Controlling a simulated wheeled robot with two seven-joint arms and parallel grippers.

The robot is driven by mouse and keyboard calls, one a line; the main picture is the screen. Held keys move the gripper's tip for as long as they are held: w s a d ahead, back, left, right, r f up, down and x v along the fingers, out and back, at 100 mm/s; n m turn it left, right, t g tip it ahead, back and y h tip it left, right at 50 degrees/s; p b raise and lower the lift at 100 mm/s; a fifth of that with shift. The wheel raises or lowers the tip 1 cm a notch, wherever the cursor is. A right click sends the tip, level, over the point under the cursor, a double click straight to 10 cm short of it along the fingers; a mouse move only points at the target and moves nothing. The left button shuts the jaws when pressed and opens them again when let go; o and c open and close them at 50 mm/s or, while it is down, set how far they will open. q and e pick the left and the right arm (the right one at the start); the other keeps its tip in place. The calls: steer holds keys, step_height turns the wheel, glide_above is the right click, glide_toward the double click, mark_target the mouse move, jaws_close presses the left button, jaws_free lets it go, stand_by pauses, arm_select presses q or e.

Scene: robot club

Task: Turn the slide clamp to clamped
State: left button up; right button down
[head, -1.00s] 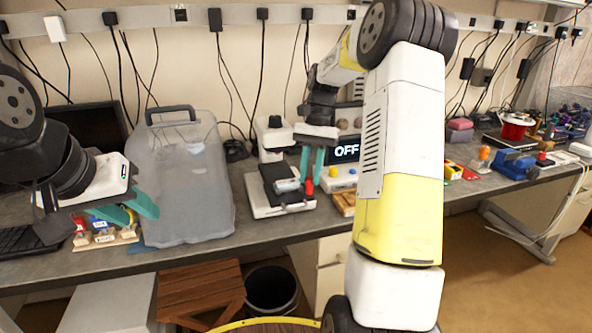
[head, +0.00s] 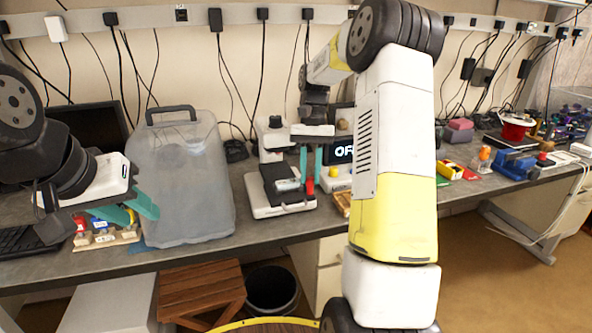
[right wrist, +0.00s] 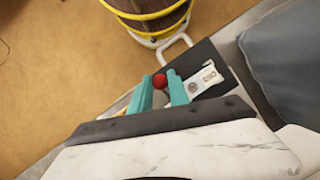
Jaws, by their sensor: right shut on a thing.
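The slide clamp is a small part with a red knob (head: 310,187) on the black stage (head: 268,175) of a white microscope-like device (head: 283,210). My right gripper (head: 311,178) points down at the stage's right side with its teal fingers close around the knob. In the right wrist view the round red knob (right wrist: 160,81) sits between the fingertips (right wrist: 160,86), beside a pale plate with lettering (right wrist: 208,78). The lettering is too small to read. My left gripper (head: 136,211) is open and empty over the table at the left.
A display (head: 341,153) is behind my right arm, partly hidden. A small board with colored switches (head: 104,237) lies below my left gripper. Several items, including a red spool (head: 516,127), are at the right.

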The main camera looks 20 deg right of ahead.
steer(key=shift+d+n, duration=0.15)
steer(key=shift+n, duration=0.15)
stand_by(0.7)
stand_by(0.4)
steer(key=c, duration=1.3)
jaws_free()
steer(key=v, duration=0.7)
steer(key=shift+w+r, duration=0.2)
steer(key=shift+r, duration=0.15)
